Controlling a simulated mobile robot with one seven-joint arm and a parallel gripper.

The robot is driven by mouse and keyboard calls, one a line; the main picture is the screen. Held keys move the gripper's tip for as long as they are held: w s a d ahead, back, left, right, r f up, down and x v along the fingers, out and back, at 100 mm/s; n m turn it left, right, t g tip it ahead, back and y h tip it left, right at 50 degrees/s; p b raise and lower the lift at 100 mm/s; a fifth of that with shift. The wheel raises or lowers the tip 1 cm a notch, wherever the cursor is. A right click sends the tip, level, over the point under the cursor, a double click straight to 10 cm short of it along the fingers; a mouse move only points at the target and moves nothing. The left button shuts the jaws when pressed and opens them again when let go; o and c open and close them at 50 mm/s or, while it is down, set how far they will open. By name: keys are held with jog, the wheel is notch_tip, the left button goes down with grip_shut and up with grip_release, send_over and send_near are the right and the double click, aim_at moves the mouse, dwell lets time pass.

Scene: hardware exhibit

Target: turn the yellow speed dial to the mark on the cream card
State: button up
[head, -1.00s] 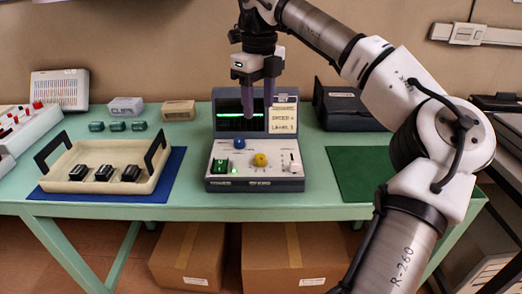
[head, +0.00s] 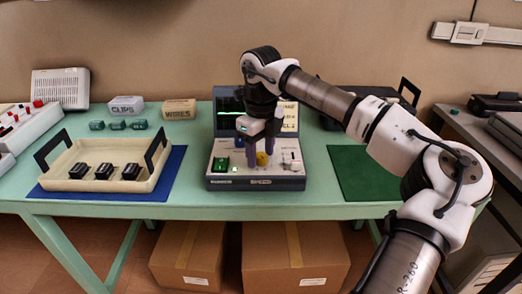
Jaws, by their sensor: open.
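The yellow speed dial (head: 263,159) is on the sloped white panel of the grey console (head: 220,184) at the table's middle. My gripper (head: 259,165) points down over the panel with its purple fingers apart, one to each side of the dial in this view. I cannot tell whether they touch it. The cream card (head: 290,122) stands at the right of the console's screen, partly hidden by my arm; its writing is too small to read. The blue knob is hidden behind my gripper.
A green switch (head: 222,163) and a slider (head: 292,163) flank the dial. A cream tray (head: 64,180) with black blocks stands left on a blue mat. The green mat (head: 366,180) at right is bare. A dark case stands behind my arm.

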jog(key=c, duration=1)
jog(key=shift+o, duration=0.2)
jog(key=shift+m, duration=0.3)
jog(key=m, duration=0.3)
jog(key=shift+m+b, duration=0.35)
jog(key=shift+m, duration=0.05)
jog(key=m, duration=0.3)
jog(key=shift+m+b, duration=0.3)
jog(key=m, duration=0.4)
jog(key=shift+b, duration=0.35)
jog(key=shift+m+b, duration=0.3)
jog(key=shift+m, duration=1.7)
